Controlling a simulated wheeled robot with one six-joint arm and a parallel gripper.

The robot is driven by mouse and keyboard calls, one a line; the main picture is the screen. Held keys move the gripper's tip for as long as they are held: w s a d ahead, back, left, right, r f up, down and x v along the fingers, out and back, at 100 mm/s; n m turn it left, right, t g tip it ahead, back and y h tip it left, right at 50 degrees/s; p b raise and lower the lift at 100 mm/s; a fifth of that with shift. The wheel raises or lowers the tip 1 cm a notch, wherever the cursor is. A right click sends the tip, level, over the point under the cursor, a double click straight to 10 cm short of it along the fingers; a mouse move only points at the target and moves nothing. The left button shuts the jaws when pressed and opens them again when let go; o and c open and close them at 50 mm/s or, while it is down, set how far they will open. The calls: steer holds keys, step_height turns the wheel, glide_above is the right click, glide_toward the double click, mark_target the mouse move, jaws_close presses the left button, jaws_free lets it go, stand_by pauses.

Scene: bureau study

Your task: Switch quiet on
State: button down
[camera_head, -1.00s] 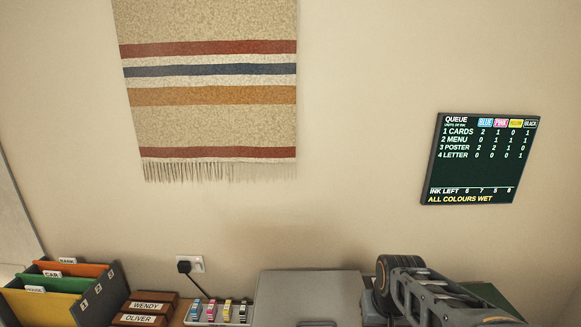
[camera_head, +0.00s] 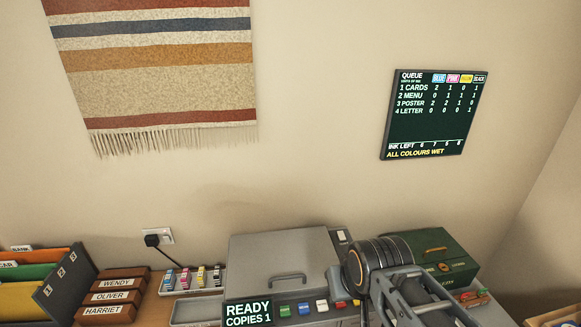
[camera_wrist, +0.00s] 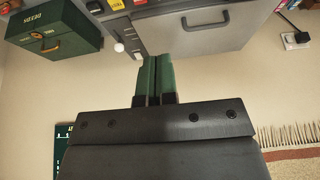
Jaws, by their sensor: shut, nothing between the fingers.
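The grey copier (camera_head: 283,258) stands on the desk against the wall, with a lid and handle. Its dark display (camera_head: 248,313) reads READY, COPIES 1. Coloured buttons (camera_head: 303,309) line its front. In the wrist view the copier (camera_wrist: 205,30) appears at the top, upside down. A small lever with a round white knob (camera_wrist: 118,47) stands by its edge. I cannot read a label for quiet or tell the lever's setting. My gripper (camera_wrist: 155,60) is shut and empty, its green fingers overlapping the copier's edge in the picture, right of the knob. My arm hides the copier's front right.
A green box (camera_head: 437,257) stands right of the copier, close to my arm. Ink cartridges (camera_head: 192,278) sit in a tray on the left, beside named wooden blocks (camera_head: 115,297) and a file rack (camera_head: 62,282). A queue board (camera_head: 433,115) hangs on the wall.

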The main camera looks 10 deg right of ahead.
steer(key=b, duration=0.6)
glide_above(341, 236)
steer(key=s, duration=0.2)
step_height(341, 236, down, 5)
steer(key=shift+s+a+r+g, duration=0.1)
steer(key=shift+s+a+g, duration=0.15)
steer(key=shift+a+g, duration=0.15)
steer(key=x, duration=0.4)
steer(key=p+x, duration=0.1)
steer(key=x, duration=0.4)
steer(key=p+x, duration=0.1)
steer(key=x, duration=0.3)
steer(key=shift+s+f, duration=0.25)
steer(key=shift+f, duration=0.3)
